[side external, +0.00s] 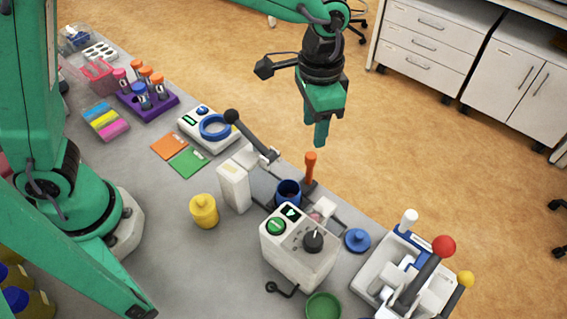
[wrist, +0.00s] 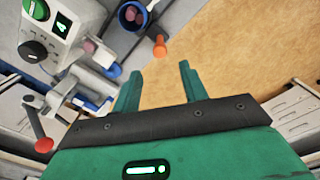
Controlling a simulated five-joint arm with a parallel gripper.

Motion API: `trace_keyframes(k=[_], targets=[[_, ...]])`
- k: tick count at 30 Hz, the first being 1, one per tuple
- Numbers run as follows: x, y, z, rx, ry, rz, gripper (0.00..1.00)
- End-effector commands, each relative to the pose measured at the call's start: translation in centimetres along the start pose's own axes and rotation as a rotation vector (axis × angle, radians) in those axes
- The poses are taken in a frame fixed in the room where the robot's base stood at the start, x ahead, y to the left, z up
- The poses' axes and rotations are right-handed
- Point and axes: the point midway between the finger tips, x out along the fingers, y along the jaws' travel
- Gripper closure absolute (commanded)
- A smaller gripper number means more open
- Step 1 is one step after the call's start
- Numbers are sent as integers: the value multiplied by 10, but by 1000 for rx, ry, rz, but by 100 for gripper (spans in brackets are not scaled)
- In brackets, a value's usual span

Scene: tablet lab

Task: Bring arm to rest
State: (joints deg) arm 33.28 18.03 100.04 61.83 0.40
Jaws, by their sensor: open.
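My gripper (side external: 321,134) hangs from my green arm, pointing down, above and behind the orange-handled lever (side external: 310,168) at the bench's far edge. In the wrist view my gripper's two green fingers (wrist: 158,86) stand apart with nothing between them, over the wooden floor. In the side view the fingers overlap, so the gap between them is hidden there. My gripper touches nothing on the bench.
Below stand a dark blue cup (side external: 288,193), a white control box (side external: 297,250) with a dial, and a black-knobbed lever (side external: 250,135). A red-knobbed lever machine (side external: 443,247) stands right. The floor (side external: 430,150) behind the bench is clear near my gripper.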

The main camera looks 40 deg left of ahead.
Motion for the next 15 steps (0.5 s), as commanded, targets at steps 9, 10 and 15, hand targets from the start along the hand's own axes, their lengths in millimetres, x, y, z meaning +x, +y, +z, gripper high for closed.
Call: trace_keyframes(k=[9, 10, 15], targets=[[-17, -18, 14, -42, 36, -1, 57], [-20, -21, 17, -50, 45, -2, 57], [-41, -45, 43, -113, 95, -6, 57]])
